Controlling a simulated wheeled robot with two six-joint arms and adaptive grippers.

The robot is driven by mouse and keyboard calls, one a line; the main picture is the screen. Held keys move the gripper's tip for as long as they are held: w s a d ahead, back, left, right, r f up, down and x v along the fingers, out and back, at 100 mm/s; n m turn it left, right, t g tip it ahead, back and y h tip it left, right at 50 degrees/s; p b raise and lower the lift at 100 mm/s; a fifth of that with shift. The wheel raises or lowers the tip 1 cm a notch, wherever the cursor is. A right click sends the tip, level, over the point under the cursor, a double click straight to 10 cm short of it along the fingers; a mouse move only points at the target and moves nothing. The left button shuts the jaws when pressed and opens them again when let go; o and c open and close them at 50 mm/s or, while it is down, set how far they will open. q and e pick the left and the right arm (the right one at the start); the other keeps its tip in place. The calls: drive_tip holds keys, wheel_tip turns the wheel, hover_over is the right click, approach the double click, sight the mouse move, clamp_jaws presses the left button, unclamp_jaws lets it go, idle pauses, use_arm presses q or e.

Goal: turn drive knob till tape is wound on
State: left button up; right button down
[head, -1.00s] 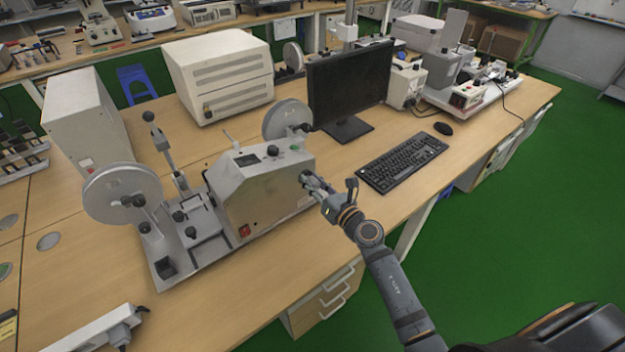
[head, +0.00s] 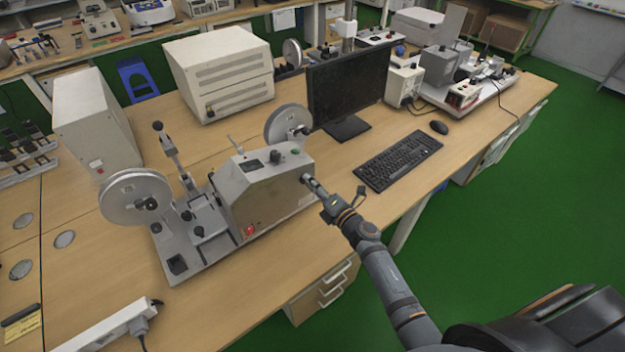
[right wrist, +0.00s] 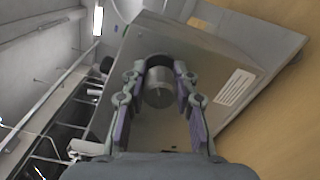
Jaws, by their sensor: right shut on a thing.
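The tape winding machine (head: 265,192) is a grey box on a base plate on the bench, with a reel (head: 137,197) at its left and a second reel (head: 288,124) behind it. The drive knob (right wrist: 158,88) is a round grey knob on the box's side face in the right wrist view. My right gripper (head: 308,181) is at that side face, its fingers on both sides of the knob and shut on it. In the head view the gripper hides most of the knob. Tape on the reels is too small to tell. My left gripper is not in view.
A keyboard (head: 398,160) and a monitor (head: 348,88) stand to the right of and behind the machine. A white power strip (head: 105,328) lies at the front left. Large beige cabinets (head: 218,72) stand behind. Bare bench lies in front of the machine.

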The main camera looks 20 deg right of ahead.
drive_tip(key=m+p, duration=0.3)
drive_tip(key=m, duration=0.2)
drive_tip(key=shift+m+p, duration=0.65)
drive_tip(key=shift+m, duration=0.55)
drive_tip(key=shift+f, duration=0.1)
drive_tip(key=c, duration=1)
unclamp_jaws()
drive_tip(key=shift+s, duration=0.1)
drive_tip(key=v, duration=1.1)
drive_tip(key=shift+s+d, duration=0.15)
drive_tip(key=shift+s, duration=0.25)
